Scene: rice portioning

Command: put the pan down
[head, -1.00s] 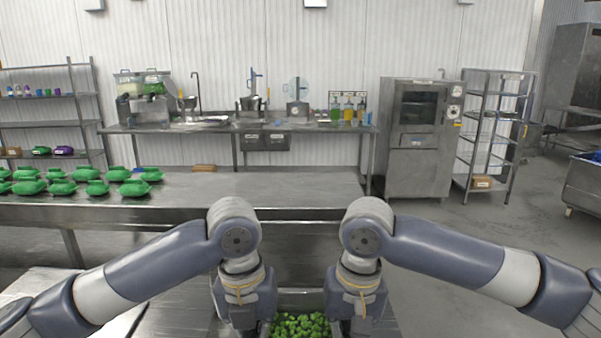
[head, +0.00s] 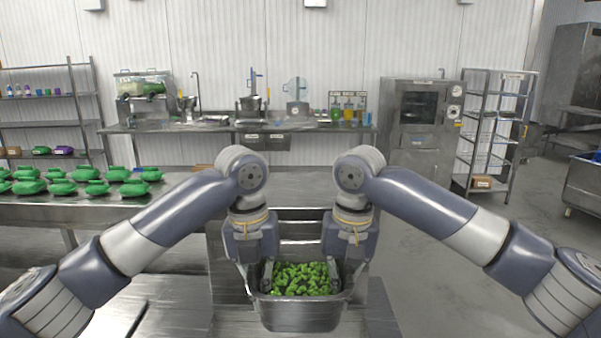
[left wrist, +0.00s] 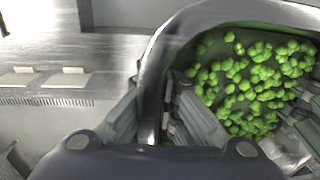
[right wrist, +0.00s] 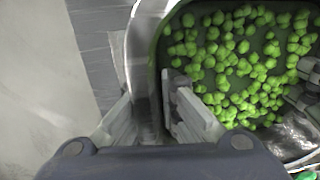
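A deep metal pan (head: 300,314) filled with green pieces (head: 300,279) hangs between my two arms at the lower middle of the head view. My left gripper (head: 266,276) is shut on the pan's left rim, with one finger inside and one outside. My right gripper (head: 335,276) is shut on the right rim the same way. The left wrist view shows the rim (left wrist: 152,90) between the left fingers. The right wrist view shows the rim (right wrist: 146,80) between the right fingers. The pan looks level. What lies directly under it is hidden.
A lower metal surface (head: 170,305) is at the lower left. Open floor (head: 460,250) lies to the right.

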